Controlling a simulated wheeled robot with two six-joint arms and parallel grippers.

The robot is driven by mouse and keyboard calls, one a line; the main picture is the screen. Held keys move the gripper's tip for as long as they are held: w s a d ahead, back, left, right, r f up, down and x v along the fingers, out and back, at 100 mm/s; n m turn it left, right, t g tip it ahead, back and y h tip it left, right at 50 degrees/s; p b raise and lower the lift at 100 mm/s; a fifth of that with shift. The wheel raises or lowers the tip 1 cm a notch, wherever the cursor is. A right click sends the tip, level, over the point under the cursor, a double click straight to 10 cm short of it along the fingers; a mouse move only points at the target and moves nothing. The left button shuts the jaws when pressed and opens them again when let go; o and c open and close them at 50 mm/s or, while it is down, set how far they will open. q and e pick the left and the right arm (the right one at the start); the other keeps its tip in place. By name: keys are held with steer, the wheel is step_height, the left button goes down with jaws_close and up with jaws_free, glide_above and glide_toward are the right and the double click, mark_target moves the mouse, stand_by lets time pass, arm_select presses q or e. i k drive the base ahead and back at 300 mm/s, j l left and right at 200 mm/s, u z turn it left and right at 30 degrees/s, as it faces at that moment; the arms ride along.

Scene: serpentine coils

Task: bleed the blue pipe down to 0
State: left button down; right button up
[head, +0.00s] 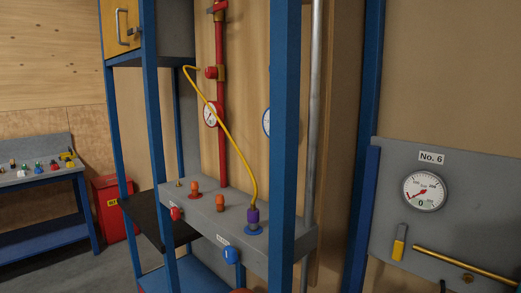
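No blue pipe is clearly in view; a blue upright post of the rack (284,130) hides part of the panel. A blue-rimmed gauge (266,122) shows only its left edge beside that post, and its reading is hidden. A blue knob (231,255) sits on the front of the grey bench block (205,215), below a small unreadable label. A yellow hose (231,140) runs from a fitting on the red pipe (220,130) down to a purple connector (253,216) on a blue collar (253,230). Neither of my grippers is in view.
A red-rimmed gauge (210,115), a red knob (175,213) and orange caps (220,202) are nearby. At right, a grey panel marked No. 6 (390,155) holds a gauge (424,190) and a yellow-handled lever (399,245). A workbench (40,180) and red bin (112,208) stand left.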

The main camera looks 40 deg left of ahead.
mark_target(230, 254)
steer(key=k+j+u, duration=0.1)
steer(key=u, duration=1.05)
steer(key=k+l, duration=0.15)
steer(key=l, duration=0.2)
steer(key=k+l, duration=0.2)
steer(key=l, duration=0.1)
